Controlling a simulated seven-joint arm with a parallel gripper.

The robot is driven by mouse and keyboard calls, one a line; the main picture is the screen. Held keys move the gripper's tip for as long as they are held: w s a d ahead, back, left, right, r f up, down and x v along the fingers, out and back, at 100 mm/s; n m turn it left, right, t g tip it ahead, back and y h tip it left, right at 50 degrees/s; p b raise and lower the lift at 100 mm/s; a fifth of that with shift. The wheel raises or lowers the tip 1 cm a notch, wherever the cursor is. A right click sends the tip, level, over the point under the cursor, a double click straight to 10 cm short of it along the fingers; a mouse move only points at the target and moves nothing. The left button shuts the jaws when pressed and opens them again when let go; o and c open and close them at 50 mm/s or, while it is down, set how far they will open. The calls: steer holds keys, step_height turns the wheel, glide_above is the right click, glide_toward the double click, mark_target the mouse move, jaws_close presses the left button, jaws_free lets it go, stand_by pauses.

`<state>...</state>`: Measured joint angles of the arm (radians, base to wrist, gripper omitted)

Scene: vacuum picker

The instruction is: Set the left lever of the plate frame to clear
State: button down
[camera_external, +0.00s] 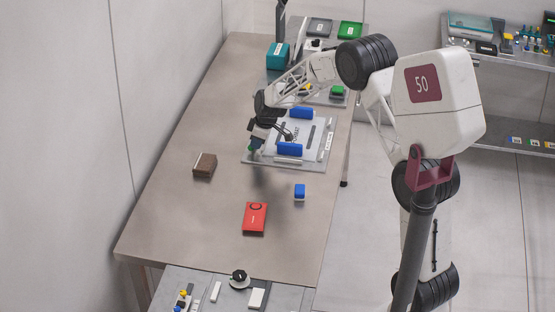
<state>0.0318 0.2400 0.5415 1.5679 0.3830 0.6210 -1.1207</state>
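The plate frame (318,155) is a light grey plate on the far half of the table, with dark slots and small white labels too small to read. Two blue blocks (301,113) and (289,149) sit on it, at its far and near sides. My gripper (288,135) is dark and reaches over the left part of the frame, close to the near blue block. Whether it touches anything cannot be told. Its fingers are small and I cannot tell if they are open or shut. The left lever cannot be made out clearly; my gripper covers part of that side.
On the table lie a brown block (204,165), a red flat box (255,217) and a small blue block (300,191). A teal box (278,57) and green trays (350,30) stand behind the frame. A panel with a black knob (239,279) is at the near edge.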

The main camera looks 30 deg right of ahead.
steer(key=shift+s, duration=0.1)
steer(key=shift+s+d+r, duration=0.25)
steer(key=shift+s+d, duration=0.45)
steer(key=shift+s, duration=0.25)
steer(key=shift+s+d+r, duration=0.45)
steer(key=shift+s+d, duration=0.05)
steer(key=shift+s, duration=0.2)
steer(key=v, duration=0.9)
steer(key=shift+s+a, duration=0.2)
steer(key=shift+a, duration=0.05)
steer(key=shift+r, duration=0.15)
